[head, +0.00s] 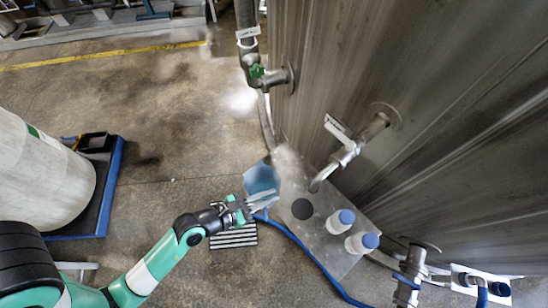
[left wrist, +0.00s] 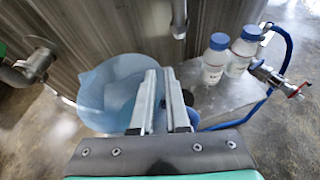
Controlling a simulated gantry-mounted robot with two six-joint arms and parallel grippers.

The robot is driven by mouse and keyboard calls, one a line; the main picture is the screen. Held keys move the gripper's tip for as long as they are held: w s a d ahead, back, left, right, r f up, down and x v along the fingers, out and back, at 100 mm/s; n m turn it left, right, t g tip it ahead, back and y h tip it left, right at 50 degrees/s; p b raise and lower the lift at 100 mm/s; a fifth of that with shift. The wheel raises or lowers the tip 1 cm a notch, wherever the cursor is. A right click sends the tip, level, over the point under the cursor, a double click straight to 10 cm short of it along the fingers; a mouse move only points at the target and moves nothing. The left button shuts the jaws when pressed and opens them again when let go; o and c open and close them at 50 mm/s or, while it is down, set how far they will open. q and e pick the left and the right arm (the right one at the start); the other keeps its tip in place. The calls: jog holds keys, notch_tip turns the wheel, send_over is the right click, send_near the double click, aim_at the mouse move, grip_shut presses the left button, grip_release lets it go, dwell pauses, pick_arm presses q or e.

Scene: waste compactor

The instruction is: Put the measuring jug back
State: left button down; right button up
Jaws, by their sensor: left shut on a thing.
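The measuring jug (head: 262,178) is a pale blue, translucent vessel at the left end of the metal shelf in the head view. My left gripper (head: 258,202) is shut on it from the near side. In the left wrist view the wide-mouthed jug (left wrist: 100,92) is just left of the fingers (left wrist: 165,100), in front of the tank wall. The grip point is partly hidden by the fingers. I cannot tell whether the jug touches the shelf. A dark round spot (head: 302,209) on the shelf is bare. My right gripper is out of view.
Two white bottles with blue caps (head: 340,221) (head: 362,242) stand on the shelf (head: 322,240). A tap (head: 345,155) juts from the tank (head: 430,90) above it. A blue hose (head: 310,262) runs along the near edge. A floor grate (head: 233,238) lies below.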

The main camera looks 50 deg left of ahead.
aim_at(273, 175)
pick_arm(q)
jog(key=shift+w, duration=0.1)
jog(key=w+a+f+b, duration=0.1)
jog(key=w, duration=0.1)
jog(key=w+a+f+b, duration=0.2)
jog(key=w, duration=0.1)
jog(key=w+a+f+b, duration=0.1)
jog(key=w+a+b, duration=0.1)
jog(key=w, duration=0.1)
jog(key=shift+a+f, duration=0.15)
jog(key=shift+f, duration=0.25)
jog(key=w+a+f+b, duration=0.2)
jog(key=f+b, duration=0.3)
jog(key=f, duration=0.3)
jog(key=shift+w+b, duration=0.4)
jog(key=shift+w, duration=0.4)
jog(key=shift+a+f, duration=0.1)
jog(key=shift+f, duration=0.1)
jog(key=c, duration=0.9)
grip_release()
